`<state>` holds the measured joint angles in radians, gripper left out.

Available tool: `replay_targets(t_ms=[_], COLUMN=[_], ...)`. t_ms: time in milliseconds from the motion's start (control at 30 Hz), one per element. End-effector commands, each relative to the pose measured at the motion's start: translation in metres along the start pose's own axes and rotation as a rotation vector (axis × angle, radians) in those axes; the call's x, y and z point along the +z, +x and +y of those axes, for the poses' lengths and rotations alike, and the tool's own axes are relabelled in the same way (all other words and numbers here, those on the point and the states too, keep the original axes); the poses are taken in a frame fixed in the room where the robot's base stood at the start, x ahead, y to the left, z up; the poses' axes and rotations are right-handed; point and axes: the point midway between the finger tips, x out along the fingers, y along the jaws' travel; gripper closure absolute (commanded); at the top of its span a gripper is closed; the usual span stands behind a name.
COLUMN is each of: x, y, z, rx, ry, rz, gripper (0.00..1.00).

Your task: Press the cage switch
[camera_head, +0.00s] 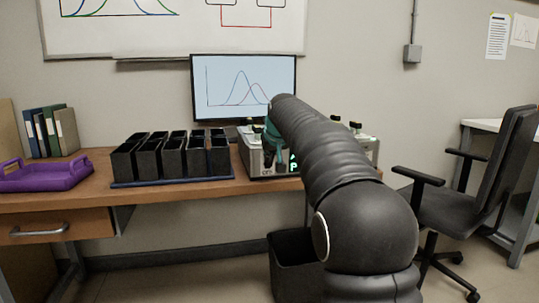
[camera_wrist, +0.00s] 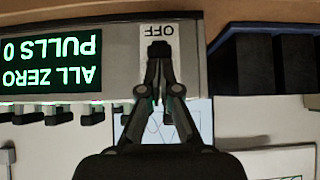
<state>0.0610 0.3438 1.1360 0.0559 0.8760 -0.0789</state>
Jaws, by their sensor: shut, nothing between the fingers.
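The switch plate (camera_wrist: 157,30), marked OFF, is on the front of a pale machine (camera_wrist: 124,12) in the wrist view, which is upside down. My gripper (camera_wrist: 158,50) is shut and empty, with its fingertips over the plate just by the OFF lettering. The fingers hide the switch itself, and I cannot tell whether they touch it. Beside the plate a green display (camera_wrist: 50,62) reads ALL ZERO PULLS 0. In the head view the machine (camera_head: 256,160) stands on the bench, partly hidden by my arm.
Several black bins (camera_head: 172,158) stand in a blue tray (camera_head: 172,183) left of the machine. A monitor (camera_head: 244,88) is behind it. A purple tray (camera_head: 46,178) lies at the far left of the wooden bench (camera_head: 205,191). An office chair (camera_head: 470,190) stands to the right.

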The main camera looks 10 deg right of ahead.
Motion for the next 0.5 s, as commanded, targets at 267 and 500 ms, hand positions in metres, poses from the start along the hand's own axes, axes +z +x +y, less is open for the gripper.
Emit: replay_targets(t_ms=[267,500], x=[0.0130,0.0110], y=[0.0127,0.0106], z=[-0.0001,-0.0001], rx=[0.000,-0.001], ry=[0.000,0.000], rz=[-0.006,-0.009], gripper=[1.00,1.00])
